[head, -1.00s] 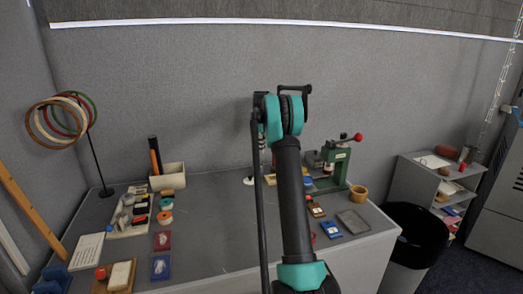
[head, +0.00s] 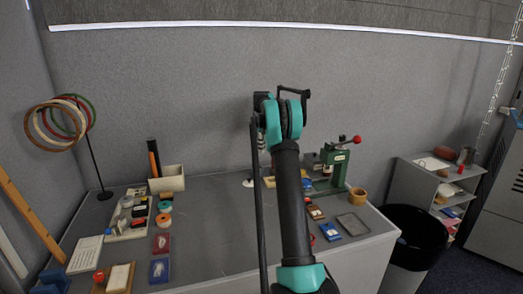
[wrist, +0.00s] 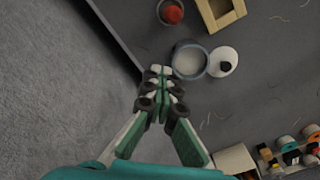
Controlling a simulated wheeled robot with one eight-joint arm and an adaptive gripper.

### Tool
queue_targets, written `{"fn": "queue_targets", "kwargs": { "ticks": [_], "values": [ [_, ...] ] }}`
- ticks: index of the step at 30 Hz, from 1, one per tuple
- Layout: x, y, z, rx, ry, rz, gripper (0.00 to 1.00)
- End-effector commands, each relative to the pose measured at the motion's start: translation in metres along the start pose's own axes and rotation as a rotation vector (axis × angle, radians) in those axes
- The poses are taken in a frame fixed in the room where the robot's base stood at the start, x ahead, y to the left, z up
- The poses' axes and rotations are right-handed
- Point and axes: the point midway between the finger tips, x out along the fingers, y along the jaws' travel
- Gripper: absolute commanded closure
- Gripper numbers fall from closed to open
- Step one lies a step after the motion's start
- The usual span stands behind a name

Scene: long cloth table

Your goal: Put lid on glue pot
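In the wrist view the glue pot (wrist: 190,60) is an open, round grey-blue pot with pale contents. A white round lid (wrist: 219,57) with a dark knob lies right beside its rim; I cannot tell whether they touch. In the head view a small white piece with a dark top, apparently the lid (head: 249,183), shows just left of my arm, and the pot is hidden behind the arm. My gripper (wrist: 160,73) has its fingertips together beside the pot, on the side away from the lid. Nothing shows between them. In the head view the gripper is hidden.
A cup with a red top (wrist: 171,12) and a square wooden frame (wrist: 218,14) are near the pot. The table edge runs close by the gripper. A green press (head: 334,167) stands right of my arm. A cream box (head: 169,178) stands back left. The table's middle left is clear.

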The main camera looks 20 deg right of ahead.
Motion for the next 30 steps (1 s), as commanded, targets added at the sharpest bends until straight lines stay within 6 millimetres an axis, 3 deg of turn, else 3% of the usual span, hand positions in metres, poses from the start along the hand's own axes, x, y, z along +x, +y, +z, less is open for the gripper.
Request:
{"fn": "queue_targets", "kwargs": {
  "ticks": [30],
  "values": [
    [-0.009, 0.011, 0.000, 0.000, 0.000, 0.000, 1.00]
  ]
}}
